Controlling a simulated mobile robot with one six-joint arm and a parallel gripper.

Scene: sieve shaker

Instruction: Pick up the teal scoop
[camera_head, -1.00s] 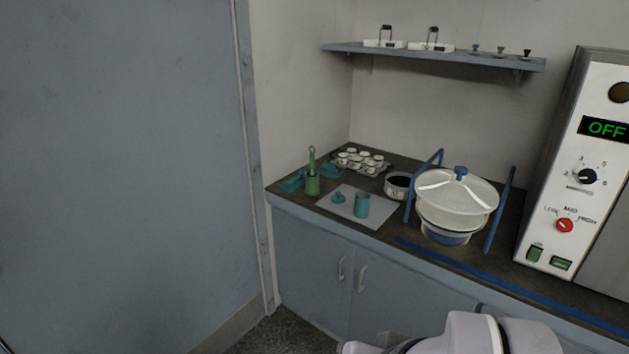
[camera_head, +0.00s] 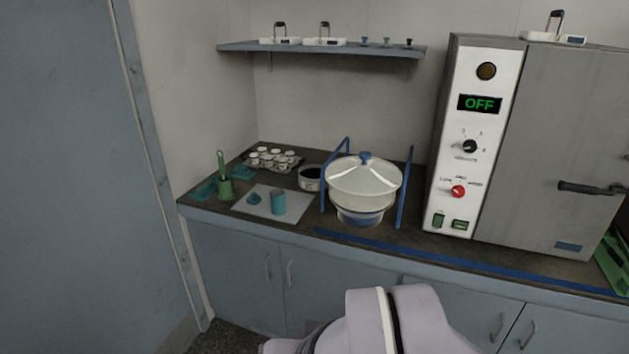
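I cannot surely make out the teal scoop. Small flat teal pieces (camera_head: 205,188) lie at the left end of the counter, on both sides of a green cup (camera_head: 225,191) with a green handle standing up from it. They are too small to tell their shape. A teal cylinder (camera_head: 278,204) stands on a pale grey mat (camera_head: 266,212), with a small teal knobbed lid (camera_head: 254,198) beside it. My gripper is out of view; only pale links of my arm show at the bottom edge.
A tray of small white cups (camera_head: 272,160) and a dark-filled round pan (camera_head: 309,178) sit behind the mat. The lidded white sieve stack (camera_head: 362,185) stands between blue bars. A grey oven reading OFF (camera_head: 540,150) fills the right. A shelf (camera_head: 325,49) hangs above.

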